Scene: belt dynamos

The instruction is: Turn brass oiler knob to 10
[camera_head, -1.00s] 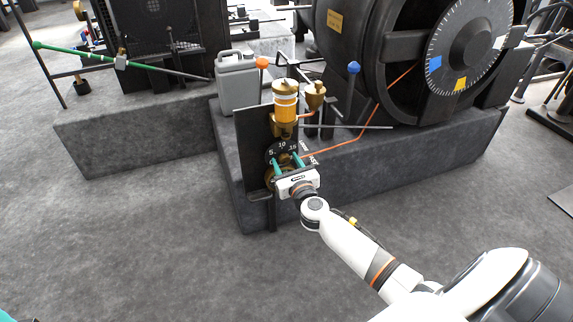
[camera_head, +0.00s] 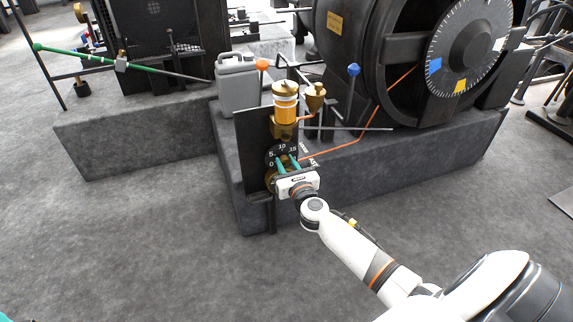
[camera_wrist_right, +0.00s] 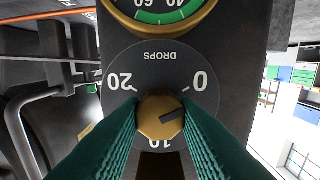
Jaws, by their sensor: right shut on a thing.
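The brass oiler knob (camera_wrist_right: 160,118) is a gold faceted knob on a black dial (camera_wrist_right: 125,65) marked DROPS. The dial appears upside down in the right wrist view, with 20 at left, 0 at right and 10 at the bottom. The knob's dark pointer line points right, seemingly between 0 and the hidden 5. My right gripper (camera_wrist_right: 160,125) is shut on the knob, one teal finger on each side. In the head view my right gripper (camera_head: 287,163) covers the knob. Only a teal bit, likely my left gripper (camera_head: 5,318), shows at the lower left corner.
The oiler's amber glass (camera_head: 285,103) and a brass funnel cup (camera_head: 315,97) stand above the dial. A green-scaled gauge (camera_wrist_right: 160,12) sits beside the dial. A grey can (camera_head: 237,83), orange and blue-tipped levers and a large wheel stand behind. The front floor is clear.

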